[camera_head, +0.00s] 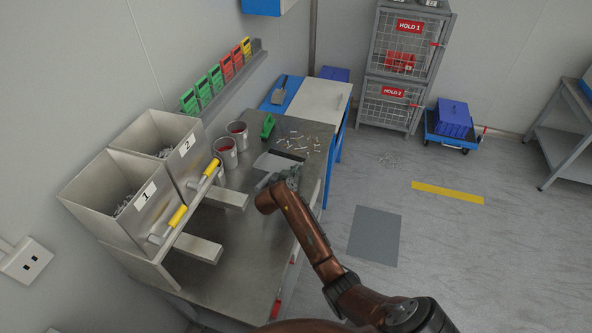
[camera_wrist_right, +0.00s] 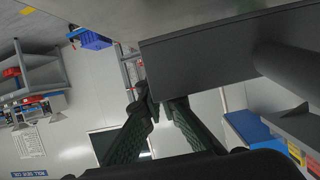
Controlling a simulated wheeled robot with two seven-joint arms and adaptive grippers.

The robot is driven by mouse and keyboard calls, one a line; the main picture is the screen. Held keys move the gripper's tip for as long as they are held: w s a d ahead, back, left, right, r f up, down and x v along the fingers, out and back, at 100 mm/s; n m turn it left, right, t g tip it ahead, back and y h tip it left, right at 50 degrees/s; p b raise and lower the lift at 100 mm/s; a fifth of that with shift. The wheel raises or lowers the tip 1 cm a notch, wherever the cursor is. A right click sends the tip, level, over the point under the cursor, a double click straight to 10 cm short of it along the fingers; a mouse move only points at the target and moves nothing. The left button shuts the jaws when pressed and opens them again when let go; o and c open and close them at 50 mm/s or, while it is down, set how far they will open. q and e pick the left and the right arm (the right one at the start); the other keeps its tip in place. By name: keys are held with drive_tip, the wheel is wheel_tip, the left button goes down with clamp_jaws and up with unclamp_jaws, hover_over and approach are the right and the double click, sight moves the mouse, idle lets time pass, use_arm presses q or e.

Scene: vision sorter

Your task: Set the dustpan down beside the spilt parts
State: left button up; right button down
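The dustpan (camera_head: 276,163), a pale pan with a dark edge, is at the far part of the steel bench, close to the spilt parts (camera_head: 300,143) scattered just behind it. My right gripper (camera_head: 287,178) is at the pan's near right side. In the right wrist view, the dustpan (camera_wrist_right: 215,50) is a large dark grey panel, and my right gripper's fingers (camera_wrist_right: 162,101) converge on its lower corner with its edge between them. They look shut on it; the exact contact is partly hidden. I cannot tell whether the pan touches the bench. My left gripper is not in view.
A green object (camera_head: 267,126) and two metal cups (camera_head: 226,155) stand left of the parts. Two steel bins (camera_head: 125,205) marked 1 and 2 line the bench's left side. The near bench top (camera_head: 240,260) is clear.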

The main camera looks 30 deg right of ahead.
drive_tip(key=shift+f+b, duration=1.65)
drive_tip(key=shift+b, duration=0.15)
drive_tip(key=shift+f, duration=0.35)
drive_tip(key=shift+f+p, duration=0.35)
drive_tip(key=shift+f, duration=0.15)
drive_tip(key=c, duration=2.7)
unclamp_jaws()
drive_tip(key=o, duration=0.6)
